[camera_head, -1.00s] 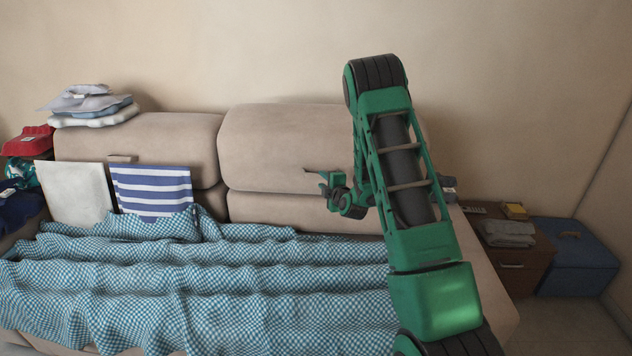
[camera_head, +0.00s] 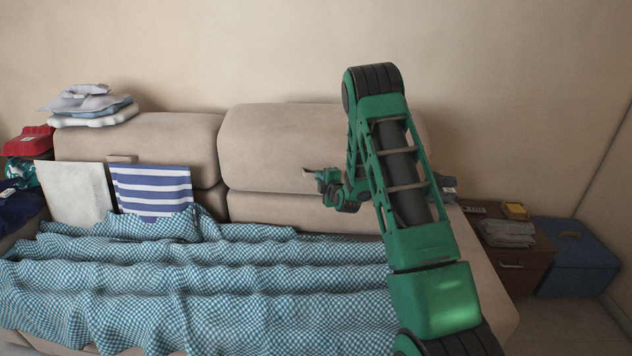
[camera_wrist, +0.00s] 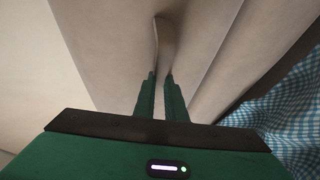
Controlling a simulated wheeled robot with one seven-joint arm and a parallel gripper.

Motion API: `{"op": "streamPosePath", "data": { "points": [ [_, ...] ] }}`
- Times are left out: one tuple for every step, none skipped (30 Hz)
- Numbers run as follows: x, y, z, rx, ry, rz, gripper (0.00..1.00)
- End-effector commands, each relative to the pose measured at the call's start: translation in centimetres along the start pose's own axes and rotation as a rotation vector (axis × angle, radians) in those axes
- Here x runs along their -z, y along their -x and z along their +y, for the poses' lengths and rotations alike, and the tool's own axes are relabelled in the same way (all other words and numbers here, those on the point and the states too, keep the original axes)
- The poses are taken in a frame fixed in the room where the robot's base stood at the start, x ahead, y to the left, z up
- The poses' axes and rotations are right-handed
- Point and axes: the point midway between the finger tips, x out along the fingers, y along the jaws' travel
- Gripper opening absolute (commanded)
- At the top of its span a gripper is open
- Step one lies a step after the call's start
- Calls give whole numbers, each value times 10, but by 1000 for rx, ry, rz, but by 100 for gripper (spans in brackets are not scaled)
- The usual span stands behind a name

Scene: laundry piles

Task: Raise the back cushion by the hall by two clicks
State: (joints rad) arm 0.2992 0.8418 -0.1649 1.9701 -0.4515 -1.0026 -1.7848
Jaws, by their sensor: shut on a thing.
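The sofa's right beige back cushion (camera_head: 275,150) stands against the wall, above a lower back section (camera_head: 275,207). A small pull tab (camera_head: 308,170) sticks out at its lower front. My gripper (camera_head: 318,174) is at this tab, partly hidden behind my arm. In the wrist view my gripper (camera_wrist: 159,76) is shut on the curved beige tab (camera_wrist: 163,38), its fingers on either side. The left back cushion (camera_head: 175,140) has a similar tab (camera_head: 122,158) and sits slightly lower. My arm hides the right cushion's right end.
Folded clothes (camera_head: 92,106) lie on the left cushion. A striped cloth (camera_head: 152,188) and a pale cloth (camera_head: 75,192) hang below it. A checked blanket (camera_head: 200,285) covers the seat. A side table (camera_head: 518,268) and a blue box (camera_head: 573,257) stand at right.

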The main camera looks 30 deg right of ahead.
Motion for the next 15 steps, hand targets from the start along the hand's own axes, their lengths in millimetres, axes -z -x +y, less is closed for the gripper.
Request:
{"op": "streamPosePath", "data": {
  "points": [
    [0,1,-2,3,0,0,0],
    [1,2,-3,3,0,0,0],
    [1,4,-5,4,1,0,0],
    [2,5,-7,5,1,0,0],
    [4,6,-9,6,0,1,0],
    [4,8,-11,6,0,1,0],
    [4,10,-12,6,0,0,0],
    [4,10,-12,6,0,0,0],
    [4,10,-12,6,-1,-1,0],
    [4,10,-12,7,-1,-1,0],
    [4,10,-13,7,-1,-1,0],
    [4,10,-13,8,-1,-1,0],
    [4,10,-13,8,-1,0,0],
    [4,10,-13,9,-1,0,0],
    [4,10,-14,9,-1,0,15]
  ]
}}
